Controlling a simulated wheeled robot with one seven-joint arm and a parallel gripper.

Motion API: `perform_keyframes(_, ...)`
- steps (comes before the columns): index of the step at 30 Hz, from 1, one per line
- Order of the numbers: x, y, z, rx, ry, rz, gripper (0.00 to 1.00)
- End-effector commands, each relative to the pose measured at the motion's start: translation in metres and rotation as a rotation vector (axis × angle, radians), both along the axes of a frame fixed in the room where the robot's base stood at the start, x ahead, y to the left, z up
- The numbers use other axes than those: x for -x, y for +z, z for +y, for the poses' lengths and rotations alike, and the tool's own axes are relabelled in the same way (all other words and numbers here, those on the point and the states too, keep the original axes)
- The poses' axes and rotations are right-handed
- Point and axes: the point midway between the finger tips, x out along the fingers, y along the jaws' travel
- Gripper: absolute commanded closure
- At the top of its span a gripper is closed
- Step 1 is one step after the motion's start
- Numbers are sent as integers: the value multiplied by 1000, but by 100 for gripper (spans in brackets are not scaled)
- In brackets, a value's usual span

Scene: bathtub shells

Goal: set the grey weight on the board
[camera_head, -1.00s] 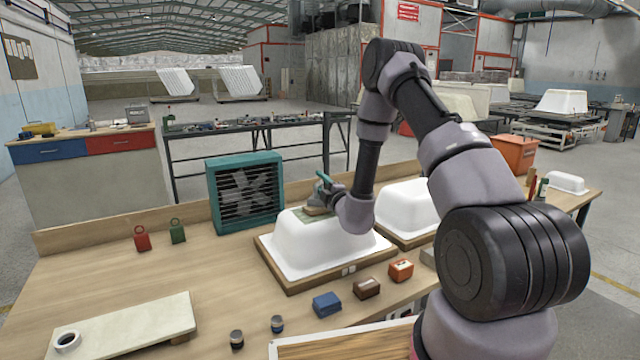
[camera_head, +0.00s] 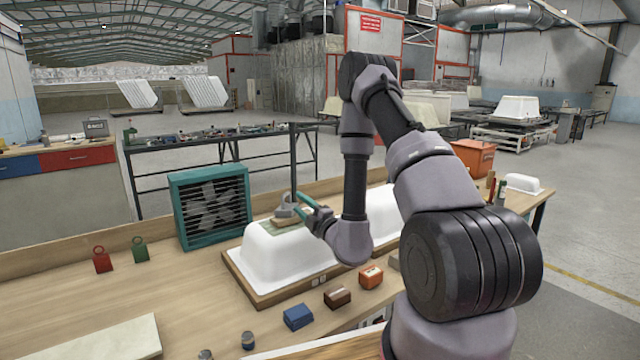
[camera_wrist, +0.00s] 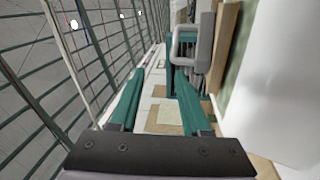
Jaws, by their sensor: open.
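The grey weight (camera_head: 284,211) stands on a small tan board (camera_head: 290,221) on top of the white tub shell (camera_head: 272,255). A green patch lies between the board and the shell. My gripper (camera_head: 297,203) is open and empty, at the right of the weight and close to it. In the wrist view, the weight (camera_wrist: 205,42), with its looped handle, appears beyond the right fingertip and against the board (camera_wrist: 223,50). The space between my fingers (camera_wrist: 158,75) is empty there. Whether a finger touches the weight cannot be told.
A teal fan box (camera_head: 212,208) stands behind the shell. A second white shell (camera_head: 384,212) is partly behind my arm. Red (camera_head: 102,260) and green (camera_head: 140,250) weights stand at left. Blue (camera_head: 298,316), brown (camera_head: 337,297) and orange (camera_head: 371,277) blocks lie in front.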

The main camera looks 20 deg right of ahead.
Motion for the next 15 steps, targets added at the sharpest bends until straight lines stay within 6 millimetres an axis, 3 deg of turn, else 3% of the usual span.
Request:
perform_keyframes(4,8,69,45,126,209,-160,53)
perform_keyframes(7,34,125,84,279,408,-327,53)
perform_keyframes(12,106,190,134,597,718,-646,53)
perform_keyframes(15,153,210,148,808,874,-843,53)
